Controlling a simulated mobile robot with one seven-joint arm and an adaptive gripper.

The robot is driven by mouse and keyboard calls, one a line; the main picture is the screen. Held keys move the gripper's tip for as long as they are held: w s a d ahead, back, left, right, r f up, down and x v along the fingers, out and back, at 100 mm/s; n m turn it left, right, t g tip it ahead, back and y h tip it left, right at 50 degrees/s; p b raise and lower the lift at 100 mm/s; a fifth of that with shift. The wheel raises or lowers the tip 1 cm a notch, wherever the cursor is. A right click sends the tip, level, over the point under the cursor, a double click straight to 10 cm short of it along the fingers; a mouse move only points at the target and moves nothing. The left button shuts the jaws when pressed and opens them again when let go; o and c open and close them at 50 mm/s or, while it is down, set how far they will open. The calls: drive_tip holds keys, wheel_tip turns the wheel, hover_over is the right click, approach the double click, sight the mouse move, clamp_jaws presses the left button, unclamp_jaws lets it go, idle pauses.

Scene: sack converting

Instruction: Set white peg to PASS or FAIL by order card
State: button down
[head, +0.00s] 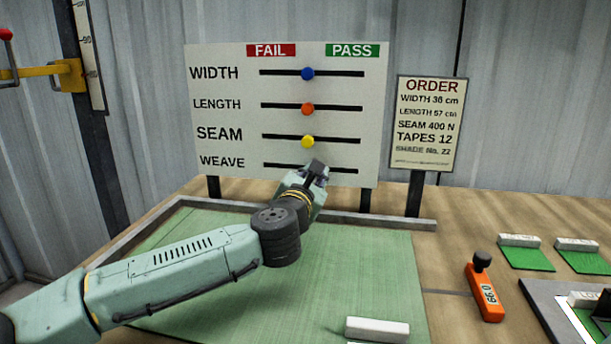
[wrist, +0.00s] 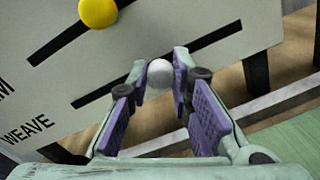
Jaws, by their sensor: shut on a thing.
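The board (head: 225,105) has a red FAIL label (head: 271,50) at top left and a green PASS label (head: 353,50) at top right. The white peg (wrist: 160,73) is in the WEAVE slot (head: 343,171), near its middle. My gripper (head: 316,167) is at that slot, hiding the peg in the head view. In the wrist view my gripper (wrist: 160,72) has its purple-padded fingers shut on the peg. The order card (head: 427,125) reads WIDTH 36 cm, LENGTH 57 cm, SEAM 400 N, TAPES 12, SHADE No. 22.
Blue (head: 307,73), orange (head: 307,109) and yellow (head: 307,141) pegs sit mid-slot above. A green sheet (head: 330,270) covers the table below, with a white block (head: 377,329). An orange gauge (head: 485,292) and small green swatches (head: 527,258) lie at right.

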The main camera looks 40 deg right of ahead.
sight(350, 170)
drive_tip(key=s+d, duration=0.4)
drive_tip(key=s, duration=0.1)
drive_tip(key=shift+s+d, duration=0.3)
drive_tip(key=shift+d, duration=0.05)
drive_tip(key=c, duration=1.4)
unclamp_jaws()
drive_tip(key=shift+s+d, duration=0.1)
drive_tip(key=shift+s+a, duration=0.2)
drive_tip(key=shift+a, duration=0.3)
drive_tip(key=v, duration=1.1)
